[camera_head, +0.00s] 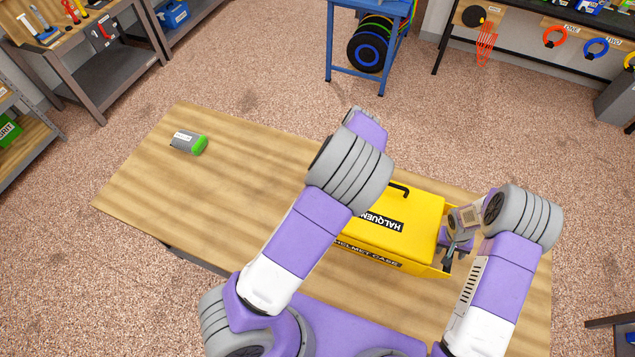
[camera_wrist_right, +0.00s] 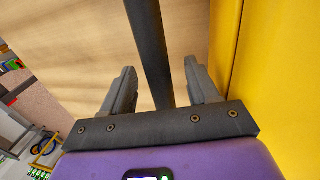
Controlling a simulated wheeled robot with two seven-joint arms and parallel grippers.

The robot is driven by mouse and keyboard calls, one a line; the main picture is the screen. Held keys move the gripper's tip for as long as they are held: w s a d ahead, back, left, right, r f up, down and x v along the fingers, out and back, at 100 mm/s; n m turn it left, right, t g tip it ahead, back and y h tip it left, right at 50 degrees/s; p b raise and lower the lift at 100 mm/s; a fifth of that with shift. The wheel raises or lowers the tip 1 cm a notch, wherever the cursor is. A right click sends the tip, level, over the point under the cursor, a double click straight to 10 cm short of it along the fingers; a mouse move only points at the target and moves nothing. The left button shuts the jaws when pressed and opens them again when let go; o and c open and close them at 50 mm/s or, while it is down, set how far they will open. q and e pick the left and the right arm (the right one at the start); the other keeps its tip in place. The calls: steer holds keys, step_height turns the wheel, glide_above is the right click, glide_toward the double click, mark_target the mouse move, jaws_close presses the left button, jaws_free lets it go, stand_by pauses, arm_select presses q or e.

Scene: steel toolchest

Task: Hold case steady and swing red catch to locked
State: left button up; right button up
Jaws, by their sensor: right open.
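The yellow helmet case (camera_head: 405,222) sits on the wooden table with its lid down and a black handle (camera_head: 399,188) at its back edge. My right gripper (camera_head: 449,258) is at the case's right end. In the right wrist view the right gripper (camera_wrist_right: 160,80) is open, with a dark bar (camera_wrist_right: 152,45) between its fingers, apart from both. The yellow case wall (camera_wrist_right: 270,80) stands beside its right finger. I cannot tell what the bar belongs to. My left arm covers the case's left end, and its gripper is hidden. No red catch is visible.
The wooden table (camera_head: 140,190) is clear on its left half except for a grey and green box (camera_head: 188,142). A blue stand with a dark reel (camera_head: 370,45) stands on the floor beyond the table. Shelves and a workbench are farther off.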

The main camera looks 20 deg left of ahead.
step_height(320, 180, up, 12)
steer(key=a, duration=0.2)
steer(key=shift+a, duration=0.2)
steer(key=shift+f, duration=0.1)
